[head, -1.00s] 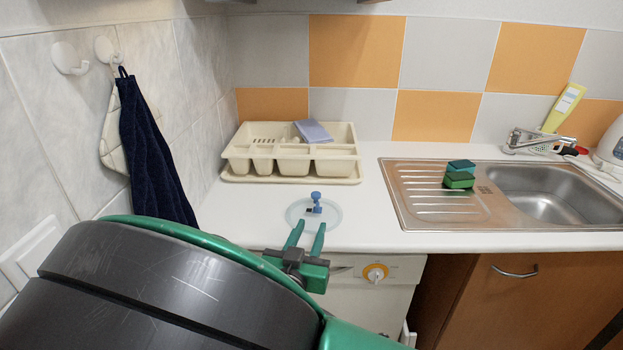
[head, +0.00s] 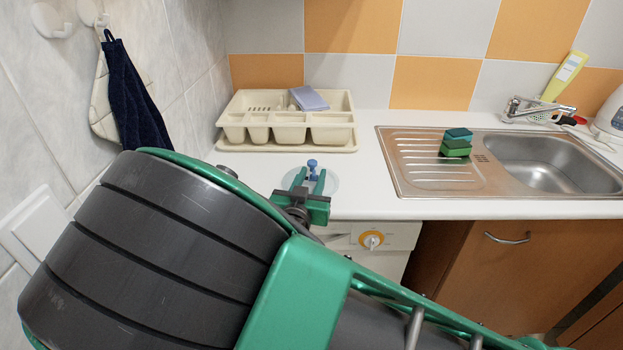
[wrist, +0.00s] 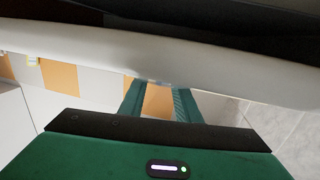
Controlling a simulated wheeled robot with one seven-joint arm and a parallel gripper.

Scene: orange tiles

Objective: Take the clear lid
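The clear lid (head: 331,183) is a flat see-through disc with a blue knob. It lies on the white counter near the front edge. My gripper (head: 310,177) is over the near part of the lid, its two green fingers apart. In the head view the blue knob shows between the fingertips, with nothing visibly clamped. I cannot tell whether the fingers touch it. In the wrist view the fingers (wrist: 160,95) are also apart, and the lid is not clearly visible there.
A cream cutlery tray (head: 290,147) with a lilac item stands behind the lid. A metal sink (head: 405,165) with stacked sponges (head: 456,147) is to the right. The white counter (head: 355,205) is clear around the lid. A dark blue cloth (head: 133,95) hangs on the left wall.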

